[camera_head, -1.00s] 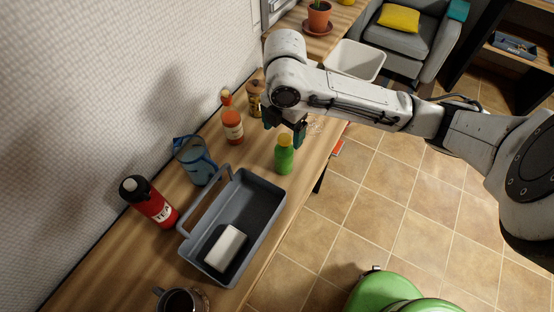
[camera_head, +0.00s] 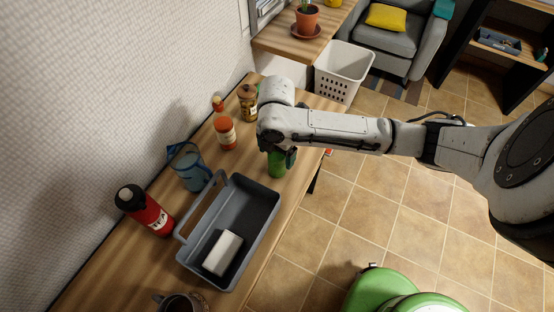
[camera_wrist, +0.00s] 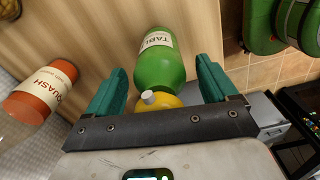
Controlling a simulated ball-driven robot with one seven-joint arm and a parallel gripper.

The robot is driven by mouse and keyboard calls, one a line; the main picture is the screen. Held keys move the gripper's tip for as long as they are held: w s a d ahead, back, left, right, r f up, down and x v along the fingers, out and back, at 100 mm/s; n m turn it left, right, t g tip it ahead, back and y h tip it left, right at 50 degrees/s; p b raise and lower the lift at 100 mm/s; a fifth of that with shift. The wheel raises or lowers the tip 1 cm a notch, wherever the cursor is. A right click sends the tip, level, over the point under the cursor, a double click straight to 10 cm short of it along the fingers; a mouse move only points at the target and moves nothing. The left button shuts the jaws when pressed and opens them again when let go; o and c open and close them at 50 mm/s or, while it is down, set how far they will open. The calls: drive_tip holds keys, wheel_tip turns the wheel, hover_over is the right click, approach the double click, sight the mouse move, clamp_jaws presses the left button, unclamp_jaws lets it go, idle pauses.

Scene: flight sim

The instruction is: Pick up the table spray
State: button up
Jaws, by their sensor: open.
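The table spray is a green bottle with a yellow top and a label reading "TABL" (camera_wrist: 160,62). In the head view the green bottle (camera_head: 277,168) stands on the wooden table, its top hidden by my arm's end. My gripper (camera_wrist: 157,88) is open, with its two teal fingers on either side of the bottle's upper part in the wrist view. The yellow cap lies between the fingers near the palm. A gap shows between the bottle and each finger. In the head view my gripper (camera_head: 280,155) is partly hidden behind the wrist.
A grey caddy (camera_head: 262,238) with a white block inside stands in front of the bottle. An orange squash bottle (camera_head: 224,128), a brown-topped jar (camera_head: 248,103), a blue jug (camera_head: 188,168) and a red tea flask (camera_head: 145,210) stand along the wall side.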

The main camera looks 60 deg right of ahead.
drive_tip(key=c, duration=1.3)
drive_tip(key=shift+r, duration=0.45)
wheel_tip(320, 180, up, 2)
drive_tip(key=shift+r, duration=0.15)
drive_tip(key=shift+s+d+r+p, duration=0.1)
drive_tip(key=shift+s+r+p, duration=0.35)
drive_tip(key=shift+s+r, duration=1.55)
drive_tip(key=shift+s+d+r+p, duration=0.1)
drive_tip(key=shift+s+r+p, duration=0.4)
drive_tip(key=shift+s+r, duration=1.5)
drive_tip(key=shift+s+d+r+p, duration=0.1)
drive_tip(key=shift+s+r+p, duration=0.6)
drive_tip(key=shift+s, duration=2.3)
